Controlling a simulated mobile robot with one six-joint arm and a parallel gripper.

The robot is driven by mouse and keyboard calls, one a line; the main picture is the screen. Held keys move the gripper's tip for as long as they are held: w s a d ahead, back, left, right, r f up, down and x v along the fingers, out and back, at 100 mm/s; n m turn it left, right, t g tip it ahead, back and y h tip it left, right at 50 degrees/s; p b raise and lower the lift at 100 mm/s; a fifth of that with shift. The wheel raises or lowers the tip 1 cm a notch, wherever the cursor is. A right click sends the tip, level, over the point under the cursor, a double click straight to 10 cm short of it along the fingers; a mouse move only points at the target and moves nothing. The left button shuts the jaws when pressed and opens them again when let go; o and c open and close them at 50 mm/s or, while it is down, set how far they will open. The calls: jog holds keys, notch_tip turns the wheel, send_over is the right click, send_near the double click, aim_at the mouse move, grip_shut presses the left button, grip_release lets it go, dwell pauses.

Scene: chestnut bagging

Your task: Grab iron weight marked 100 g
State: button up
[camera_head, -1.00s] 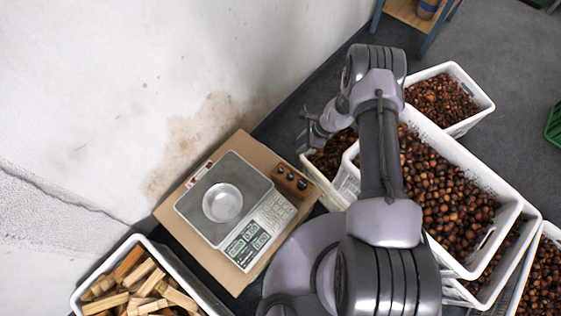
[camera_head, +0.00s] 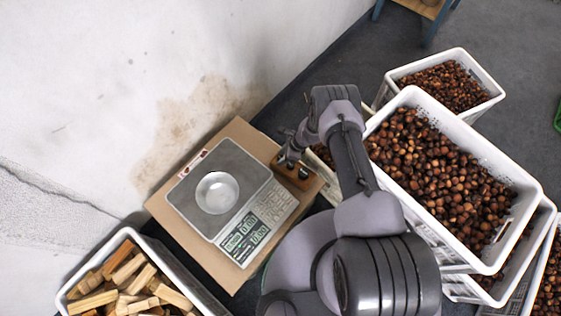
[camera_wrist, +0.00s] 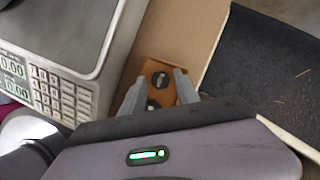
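A small brown wooden block (camera_head: 292,179) holding dark iron weights sits on the cardboard sheet right of the scale. One weight (camera_head: 303,173) shows at its right end; my gripper hides others. In the wrist view the block (camera_wrist: 179,70) lies just beyond my fingertips, with a dark weight (camera_wrist: 160,80) between and slightly ahead of them, and another dark round shape nearer my palm. The 100 g mark cannot be read. My gripper (camera_head: 283,162) is above the block; in the wrist view its two fingers (camera_wrist: 157,90) are apart with nothing gripped.
A scale (camera_head: 240,158) with a round metal dish (camera_head: 217,192) stands left of the block on the cardboard (camera_head: 238,128). A white crate of wood pieces (camera_head: 180,268) is at lower left. White crates of chestnuts (camera_head: 510,185) stand at right. The wall is close behind.

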jog(key=shift+a+f, duration=0.1)
jog(key=shift+f, duration=0.05)
grip_shut()
